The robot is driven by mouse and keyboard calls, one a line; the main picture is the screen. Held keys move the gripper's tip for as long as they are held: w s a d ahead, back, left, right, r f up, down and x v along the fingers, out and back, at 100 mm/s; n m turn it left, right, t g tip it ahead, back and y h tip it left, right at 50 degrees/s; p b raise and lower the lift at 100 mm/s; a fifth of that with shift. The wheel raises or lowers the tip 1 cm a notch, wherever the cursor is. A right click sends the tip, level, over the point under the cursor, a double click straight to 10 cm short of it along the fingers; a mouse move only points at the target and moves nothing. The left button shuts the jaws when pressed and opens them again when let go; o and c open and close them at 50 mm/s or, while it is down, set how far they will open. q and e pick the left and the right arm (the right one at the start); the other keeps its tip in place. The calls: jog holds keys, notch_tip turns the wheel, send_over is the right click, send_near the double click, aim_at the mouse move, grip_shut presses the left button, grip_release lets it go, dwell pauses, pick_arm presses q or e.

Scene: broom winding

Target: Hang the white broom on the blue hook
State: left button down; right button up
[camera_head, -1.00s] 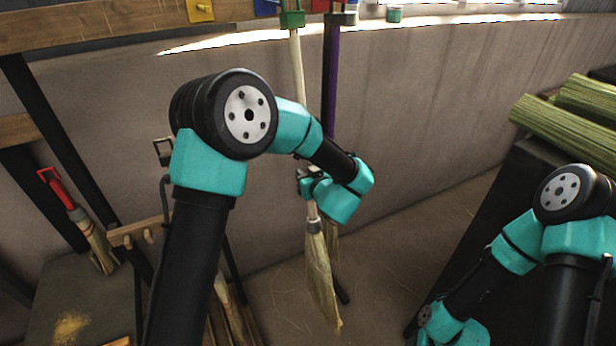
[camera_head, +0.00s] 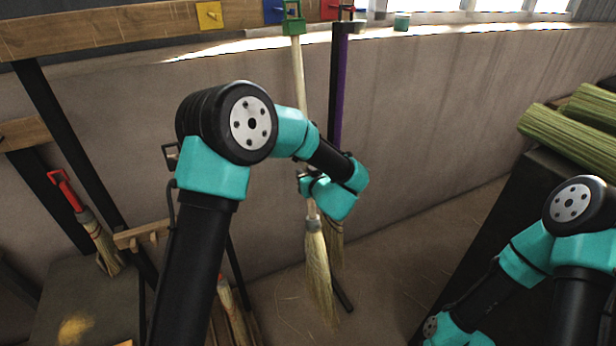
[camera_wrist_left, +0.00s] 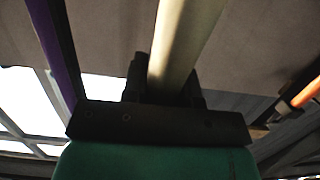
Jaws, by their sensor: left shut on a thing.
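The white broom (camera_head: 300,85) hangs nearly upright in front of the wall, with a green square loop (camera_head: 293,18) at its top and straw bristles (camera_head: 318,265) below. My left gripper (camera_head: 308,184) is shut on its handle, just above the bristles. The pale handle also fills the middle of the left wrist view (camera_wrist_left: 185,35). The blue hook (camera_head: 273,11) is on the wooden rail, just left of the green loop and partly hidden by it. I cannot tell whether the loop touches it. My right arm is at the lower right, its fingertips out of frame.
A purple-handled broom (camera_head: 341,100) hangs close to the right, below the red hook (camera_head: 330,9). A yellow hook (camera_head: 208,14) is further left on the rail (camera_head: 120,24). A red-handled brush (camera_head: 66,190) is at left. Straw bundles (camera_head: 568,135) lie at right.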

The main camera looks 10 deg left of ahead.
pick_arm(q)
jog(key=shift+f+x, duration=0.1)
jog(key=shift+x, duration=0.8)
jog(key=shift+f+x, duration=0.15)
jog(key=shift+x, duration=0.7)
